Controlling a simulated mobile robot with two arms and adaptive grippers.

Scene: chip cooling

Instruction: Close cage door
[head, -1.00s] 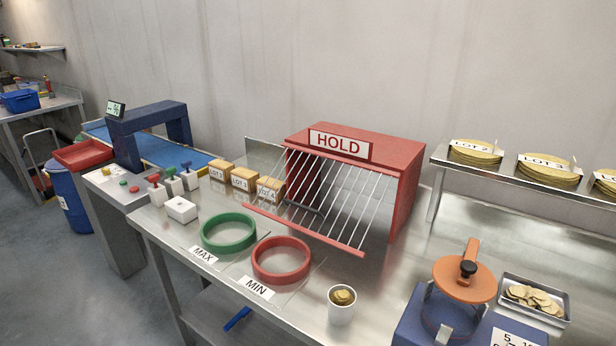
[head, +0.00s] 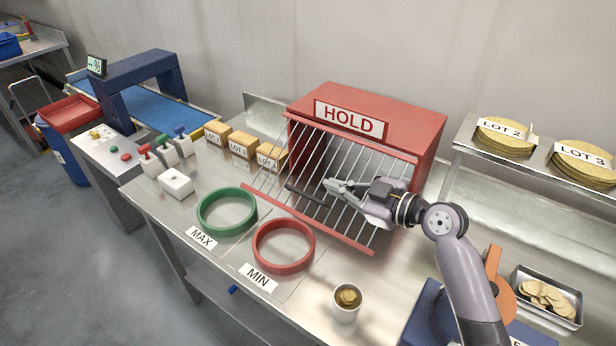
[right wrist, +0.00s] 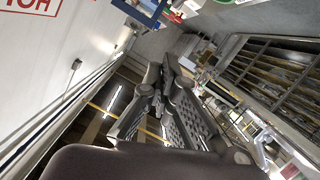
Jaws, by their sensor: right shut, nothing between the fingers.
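The red cage (head: 412,128) labelled HOLD stands on the steel table. Its barred door (head: 376,240) slants outward from the top front, and its red lower rail stands out in front of the box. A dark handle bar (head: 303,194) shows on the bars. My right gripper (head: 330,187) is in front of the door, just right of the handle, shut and empty. I cannot tell whether it touches the bars. Its dark fingers also show in the right wrist view (right wrist: 158,88). My left gripper is not in view.
A green ring (head: 226,230) and a red ring (head: 284,268) lie in front of the cage. A cup (head: 346,312) stands near the table's front edge. Yellow lot blocks (head: 243,152) stand left of the cage. A raised shelf with chip stacks (head: 505,135) is to the right.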

